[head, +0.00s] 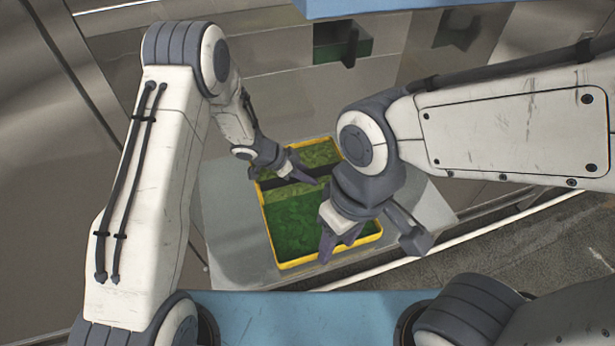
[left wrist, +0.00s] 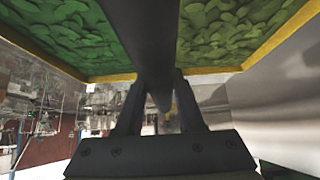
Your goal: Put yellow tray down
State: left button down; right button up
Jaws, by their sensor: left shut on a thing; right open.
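The yellow tray (head: 300,262) holds green material and has a dark bar across it. It lies over a grey metal surface (head: 235,235); I cannot tell whether it touches it. My left gripper (head: 302,174) is shut on the tray's dark bar. In the left wrist view, the bar (left wrist: 152,35) runs between the fingers (left wrist: 160,108), with the yellow rim (left wrist: 215,70) on both sides. My right gripper (head: 338,238) is open over the tray's near right part and hides some of it; I see nothing in its jaws.
A metal wall with a dark, green-lined opening (head: 343,42) stands behind. A blue panel (head: 390,5) hangs at the top edge. A blue surface (head: 300,318) is at the front. Bare grey surface lies left of the tray. Dark floor (head: 510,250) shows at right.

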pick_arm(q)
jog(key=shift+f, duration=0.9)
jog(key=shift+f, duration=0.15)
jog(key=c, duration=0.5)
grip_release()
